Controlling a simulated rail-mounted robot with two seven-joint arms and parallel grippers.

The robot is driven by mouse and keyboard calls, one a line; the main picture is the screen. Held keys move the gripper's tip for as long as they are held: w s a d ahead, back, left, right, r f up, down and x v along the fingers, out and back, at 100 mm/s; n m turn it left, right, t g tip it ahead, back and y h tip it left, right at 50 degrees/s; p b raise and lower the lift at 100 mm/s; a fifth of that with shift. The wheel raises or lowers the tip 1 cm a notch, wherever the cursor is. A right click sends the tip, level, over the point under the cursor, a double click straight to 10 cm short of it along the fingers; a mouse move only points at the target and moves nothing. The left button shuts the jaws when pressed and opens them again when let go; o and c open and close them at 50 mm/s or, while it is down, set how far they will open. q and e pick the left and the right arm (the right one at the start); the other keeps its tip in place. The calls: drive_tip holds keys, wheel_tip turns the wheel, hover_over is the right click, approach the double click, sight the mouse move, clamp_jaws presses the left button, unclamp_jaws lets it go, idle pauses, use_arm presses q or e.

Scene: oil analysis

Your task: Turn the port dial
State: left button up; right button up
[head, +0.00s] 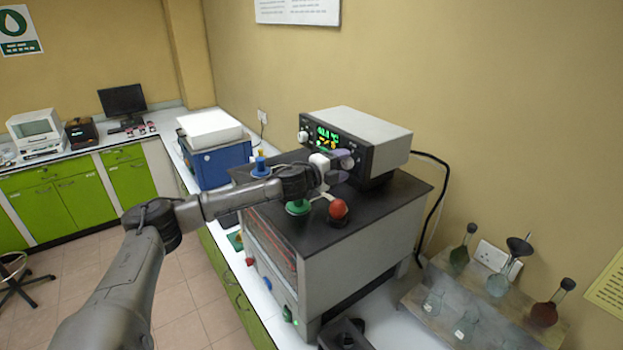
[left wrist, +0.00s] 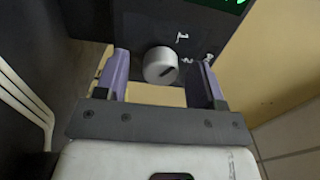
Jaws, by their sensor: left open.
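A grey control box (head: 372,137) with a black front panel and lit green display stands on the dark top of a larger cabinet. A white round dial (left wrist: 161,66) with a dark pointer mark is on the black panel in the left wrist view. White marks are printed beside it. My left gripper (head: 335,166) is at the lower right part of the panel in the head view. It is open, and its two purple fingers stand on either side of the dial (left wrist: 163,75), with gaps visible. A second dial (head: 303,136) sits left of the display. My right gripper is out of view.
A black cable (head: 441,190) runs down behind the cabinet. A rack (head: 480,290) with several flasks stands at right.

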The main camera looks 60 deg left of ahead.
use_arm(q)
drive_tip(key=shift+s+f+b, duration=0.2)
drive_tip(key=shift+s+b, duration=0.4)
drive_tip(key=shift+s, duration=0.05)
drive_tip(key=shift+s+d+b, duration=0.3)
drive_tip(key=shift+d+b, duration=0.1)
drive_tip(key=shift+b, duration=0.1)
drive_tip(key=shift+s+d+r+p, duration=0.1)
drive_tip(key=shift+s+r+p, duration=0.1)
drive_tip(key=shift+p, duration=0.3)
drive_tip(key=shift+s+d+p, duration=0.15)
drive_tip(key=shift+s+p, duration=0.2)
drive_tip(key=shift+s, duration=0.1)
drive_tip(key=shift+s+p, duration=0.35)
drive_tip(key=shift+s, duration=0.25)
drive_tip(key=p, duration=0.4)
approach(345, 166)
drive_tip(key=shift+s+d+r, duration=0.1)
drive_tip(key=shift+s+r, duration=0.1)
drive_tip(key=shift+s, duration=1.75)
